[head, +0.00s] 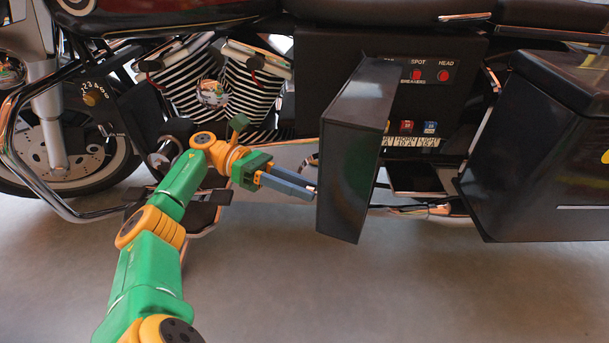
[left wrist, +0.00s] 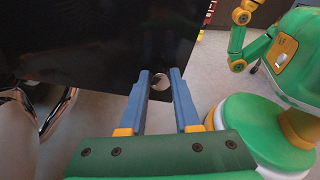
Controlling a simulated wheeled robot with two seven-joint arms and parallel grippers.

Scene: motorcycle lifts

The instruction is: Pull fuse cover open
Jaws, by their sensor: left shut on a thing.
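The fuse cover (head: 350,150) is a black box-like door on the side of the motorcycle, standing swung out from the panel. To its right, the opening shows red and blue fuses (head: 407,126) above white labels. My left gripper (head: 314,191) reaches the cover's outer face from the left, near its lower left edge. In the left wrist view, the black cover (left wrist: 80,40) fills the upper left. There the left gripper (left wrist: 160,75) is shut on a small round silver knob (left wrist: 160,83) at the cover. My right gripper is not in view.
A black saddlebag (head: 535,150) hangs at the right. The finned engine (head: 255,100) and a chrome crash bar (head: 45,205) are at the left. A chrome pipe (head: 425,209) runs below the fuse opening. The grey floor in front is clear.

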